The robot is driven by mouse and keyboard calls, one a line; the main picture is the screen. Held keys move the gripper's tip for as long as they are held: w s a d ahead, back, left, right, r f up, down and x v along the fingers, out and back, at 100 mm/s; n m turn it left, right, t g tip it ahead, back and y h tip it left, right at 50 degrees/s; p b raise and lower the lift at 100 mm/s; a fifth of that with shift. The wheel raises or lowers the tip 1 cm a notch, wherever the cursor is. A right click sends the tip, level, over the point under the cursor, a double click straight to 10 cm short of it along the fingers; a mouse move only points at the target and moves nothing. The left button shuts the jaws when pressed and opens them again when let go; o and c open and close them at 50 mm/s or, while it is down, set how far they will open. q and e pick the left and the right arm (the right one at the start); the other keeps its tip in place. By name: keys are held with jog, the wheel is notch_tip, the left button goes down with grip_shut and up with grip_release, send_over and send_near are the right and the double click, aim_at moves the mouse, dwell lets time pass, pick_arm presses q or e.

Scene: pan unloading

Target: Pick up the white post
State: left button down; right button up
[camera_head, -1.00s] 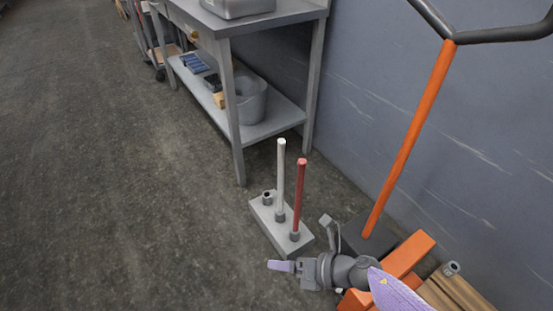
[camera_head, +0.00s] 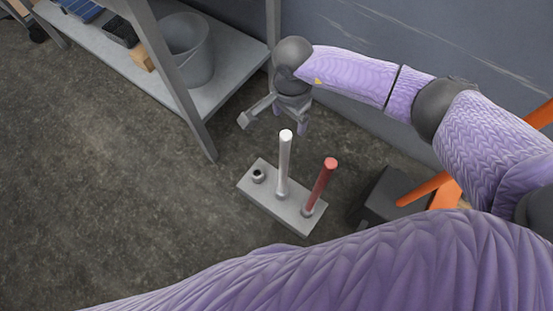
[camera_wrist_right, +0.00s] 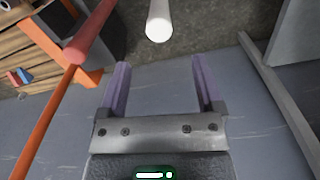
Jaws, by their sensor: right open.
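The white post (camera_head: 284,164) stands upright in the grey base block (camera_head: 258,197) on the floor, in the middle of the head view. Its top end also shows in the right wrist view (camera_wrist_right: 159,27), just beyond the fingertips and roughly between them. My right gripper (camera_head: 275,124) is open and empty, near the upper part of the white post on its wall side; it also shows in the right wrist view (camera_wrist_right: 161,75). A large purple arm part of mine crosses the bottom of the head view. The left gripper is not in view.
A red post (camera_head: 320,185) stands in the same block, right of the white one; an empty socket (camera_head: 258,176) is at the left. A metal table's leg (camera_head: 176,85) and lower shelf with a bucket (camera_head: 187,50) stand at left. An orange pole (camera_head: 426,187) is at right.

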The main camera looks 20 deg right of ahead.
aim_at(286, 134)
jog(key=f+b, duration=0.1)
jog(key=f, duration=0.2)
jog(key=f+b, duration=0.3)
jog(key=f, duration=0.2)
jog(key=shift+s+a+f+b, duration=0.3)
jog(key=shift+a+f, duration=0.05)
jog(key=shift+f, duration=0.25)
jog(key=shift+r, duration=0.25)
jog(key=shift+c, duration=1.4)
jog(key=c, duration=0.7)
grip_shut()
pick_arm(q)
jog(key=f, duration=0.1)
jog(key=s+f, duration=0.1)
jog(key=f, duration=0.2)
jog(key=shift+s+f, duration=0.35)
pick_arm(e)
jog(key=shift+w, duration=0.1)
